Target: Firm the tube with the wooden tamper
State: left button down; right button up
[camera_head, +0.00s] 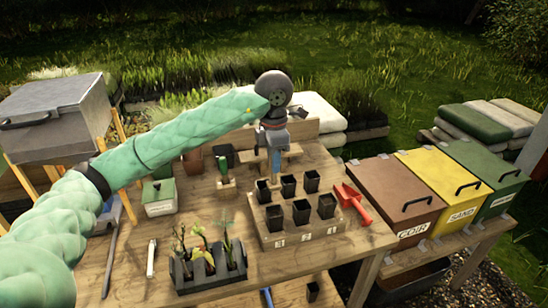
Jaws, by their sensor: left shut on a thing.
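My left gripper (275,160) points down over the far left part of a wooden block. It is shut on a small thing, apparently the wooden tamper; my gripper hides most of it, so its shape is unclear. The wooden block (301,234) holds several black square tubes in two rows, with number labels on its front. The far row has a left tube (263,191), a middle tube (288,186) and a right tube (311,181). The gripper is above and behind the far-left tube. I cannot tell whether the held thing touches any tube. My right gripper is not in view.
A red scoop (352,200) lies right of the block. A dark tray of seedlings (207,270) stands at front left. A green-handled tool (225,172) and a green-lidded box (160,197) are left. Lidded bins (403,200) stand right.

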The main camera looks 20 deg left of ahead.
aim_at(275, 183)
pick_arm(q)
jog(key=shift+w+d+f, duration=0.1)
jog(key=shift+d+f, duration=0.05)
jog(key=shift+f, duration=1.4)
jog(key=shift+f+b, duration=0.35)
jog(key=shift+f, duration=0.55)
jog(key=shift+f+b, duration=0.25)
jog(key=shift+b, duration=0.1)
jog(key=shift+f, duration=0.2)
jog(key=shift+f+b, duration=0.15)
jog(key=shift+b, duration=0.15)
jog(key=shift+f+b, duration=0.35)
jog(key=shift+f, duration=0.2)
jog(key=shift+f+b, duration=0.2)
jog(key=shift+b, duration=0.15)
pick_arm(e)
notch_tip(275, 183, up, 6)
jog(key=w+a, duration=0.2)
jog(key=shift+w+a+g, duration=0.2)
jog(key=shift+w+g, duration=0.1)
